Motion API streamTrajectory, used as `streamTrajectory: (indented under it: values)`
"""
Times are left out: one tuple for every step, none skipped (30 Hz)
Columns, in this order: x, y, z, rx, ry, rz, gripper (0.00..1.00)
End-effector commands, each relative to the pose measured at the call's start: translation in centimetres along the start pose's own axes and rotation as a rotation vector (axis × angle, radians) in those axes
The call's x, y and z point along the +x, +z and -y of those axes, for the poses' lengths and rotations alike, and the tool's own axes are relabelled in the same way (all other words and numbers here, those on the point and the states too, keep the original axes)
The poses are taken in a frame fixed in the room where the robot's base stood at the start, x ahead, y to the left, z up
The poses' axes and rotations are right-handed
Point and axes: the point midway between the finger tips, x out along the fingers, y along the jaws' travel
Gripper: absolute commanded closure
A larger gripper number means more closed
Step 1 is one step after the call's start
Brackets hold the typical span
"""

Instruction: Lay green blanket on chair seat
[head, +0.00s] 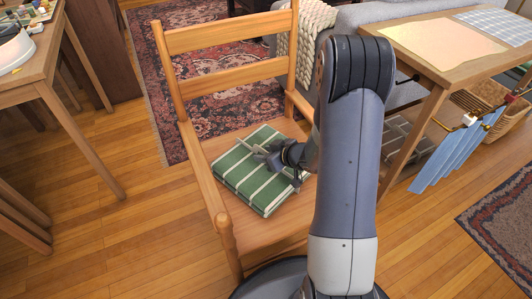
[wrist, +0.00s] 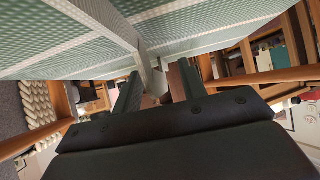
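The green blanket (head: 240,190) with white stripes is folded into a flat rectangle and rests on the wooden seat (head: 230,241) of the chair, at a slant to its edges. My gripper (head: 257,152) is low over the blanket's far right part, with its fingers pointing left. In the wrist view, the blanket (wrist: 60,45) fills the top, very close to my fingers (wrist: 158,88). The fingers stand apart, with a gap between them. A pale part of the blanket reaches toward that gap; I cannot tell whether it touches a finger. My arm hides the seat's right side.
The chair's slatted back (head: 230,78) rises behind the seat, with armrests at both sides. A wooden table (head: 408,65) stands at the right and another table (head: 42,82) at the left. A grey sofa (head: 355,17) with a cream knitted throw (head: 303,38) is behind.

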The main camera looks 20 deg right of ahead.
Motion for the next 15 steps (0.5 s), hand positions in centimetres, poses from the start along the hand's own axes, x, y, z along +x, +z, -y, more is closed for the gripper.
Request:
streamTrajectory:
  values:
    - [-0.2, -0.3, 0.0, 0.001, 0.0, 0.001, 0.6]
    - [-0.3, -0.4, 0.0, 0.001, -0.001, 0.001, 0.6]
    - [-1.1, -0.3, -0.1, 0.001, 0.003, -0.001, 0.6]
    - [-1.8, -0.3, -0.2, 0.001, 0.004, -0.001, 0.6]
    - [-2.5, -0.3, -0.2, 0.001, 0.004, -0.001, 0.6]
    - [-3.4, -0.4, -0.1, 0.001, 0.005, -0.002, 0.6]
    - [-4.1, -0.4, -0.1, 0.001, 0.005, -0.002, 0.6]
    - [-4.9, -0.4, -0.2, 0.0, 0.006, -0.002, 0.6]
    - [-5.8, -0.3, -0.2, 0.001, 0.006, -0.001, 0.6]
    - [-6.5, -0.4, -0.1, 0.0, 0.006, -0.001, 0.6]
    - [-7.2, -0.4, -0.2, 0.001, 0.006, -0.002, 0.6]
    - [-8.0, -0.4, -0.2, 0.001, 0.005, -0.002, 0.6]
    - [-8.6, -0.4, -0.2, 0.001, 0.006, -0.002, 0.6]
    - [-9.2, -0.3, -0.1, 0.0, 0.005, -0.001, 0.6]
    - [-9.9, -0.3, -0.1, 0.001, 0.005, -0.001, 0.6]
